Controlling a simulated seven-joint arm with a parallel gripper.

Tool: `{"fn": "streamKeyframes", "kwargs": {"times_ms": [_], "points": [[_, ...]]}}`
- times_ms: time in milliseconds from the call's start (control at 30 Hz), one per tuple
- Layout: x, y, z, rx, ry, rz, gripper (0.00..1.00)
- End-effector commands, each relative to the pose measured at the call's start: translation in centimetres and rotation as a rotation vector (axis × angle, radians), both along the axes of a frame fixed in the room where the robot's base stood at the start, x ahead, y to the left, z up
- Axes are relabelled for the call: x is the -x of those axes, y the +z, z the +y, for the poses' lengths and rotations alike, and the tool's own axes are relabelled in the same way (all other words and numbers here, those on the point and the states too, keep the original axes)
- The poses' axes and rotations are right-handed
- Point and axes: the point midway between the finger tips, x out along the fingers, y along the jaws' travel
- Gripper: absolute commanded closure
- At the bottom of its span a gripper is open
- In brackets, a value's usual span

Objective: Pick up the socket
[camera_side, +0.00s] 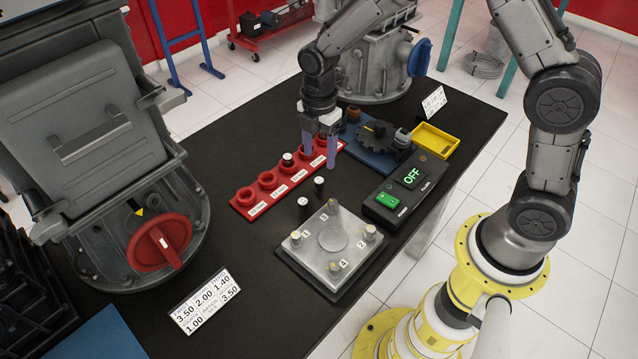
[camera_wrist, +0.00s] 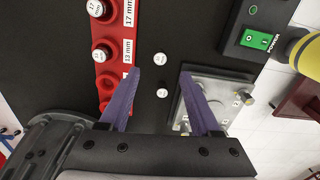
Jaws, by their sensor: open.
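Two small dark sockets with white tops stand apart on the black table: a nearer one (camera_side: 302,202) and a farther one (camera_side: 319,181). In the wrist view two white-topped sockets show, an upper one (camera_wrist: 160,59) and a lower one (camera_wrist: 162,93). Another white-topped socket (camera_side: 287,159) sits in the red rack (camera_side: 236,201); the wrist view shows sockets at the 17 mm (camera_wrist: 96,8) and 13 mm (camera_wrist: 102,54) places. My gripper (camera_side: 320,152) is open and empty, fingers pointing down, near the rack's far end. In the wrist view its purple fingertips (camera_wrist: 160,75) appear either side of the loose sockets.
A metal plate with several posts (camera_side: 318,262) lies in front of the loose sockets. A switch box reading OFF (camera_side: 410,190) stands to the right. Behind it are a blue tray with a gear (camera_side: 378,135) and a yellow tray (camera_side: 435,141). Large engine housings (camera_side: 110,130) flank the table.

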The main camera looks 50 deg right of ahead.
Motion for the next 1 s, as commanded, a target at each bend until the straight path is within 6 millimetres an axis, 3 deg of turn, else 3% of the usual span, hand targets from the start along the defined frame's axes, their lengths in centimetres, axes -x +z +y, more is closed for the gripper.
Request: {"fn": "streamKeyframes", "kwargs": {"times_ms": [133,433,700,1000], "points": [[0.1,-2.7,0.0,0.000,-0.001,0.003,0.36],[0.1,-4.9,0.0,0.000,-0.001,0.001,0.36],[0.1,-8.6,0.2,0.000,-0.001,0.001,0.36],[0.0,-9.4,0.1,0.000,-0.001,-0.002,0.36]]}}
